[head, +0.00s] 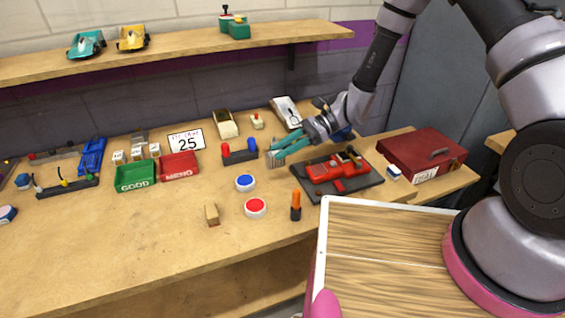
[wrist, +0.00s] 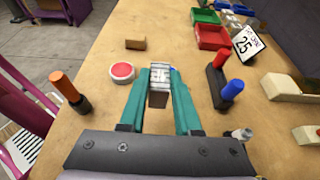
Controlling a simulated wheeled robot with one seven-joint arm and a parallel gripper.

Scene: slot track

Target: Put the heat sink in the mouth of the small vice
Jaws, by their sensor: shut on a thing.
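My gripper (head: 282,150) is shut on the heat sink (head: 275,159), a grey block with ridges. In the wrist view the teal fingers (wrist: 158,100) hold the heat sink (wrist: 159,78) between their tips, above the bench. What looks like the small red vice (head: 322,174) lies on a dark board to the right of my gripper in the head view. It is apart from the heat sink. I cannot make out its mouth clearly, and it does not show in the wrist view.
A dark block with red and blue posts (head: 240,154) stands just left of my gripper. A blue button (head: 245,183), a red button (head: 255,207) and an orange-handled tool (head: 296,206) are nearer the front edge. A red case (head: 418,155) stands right.

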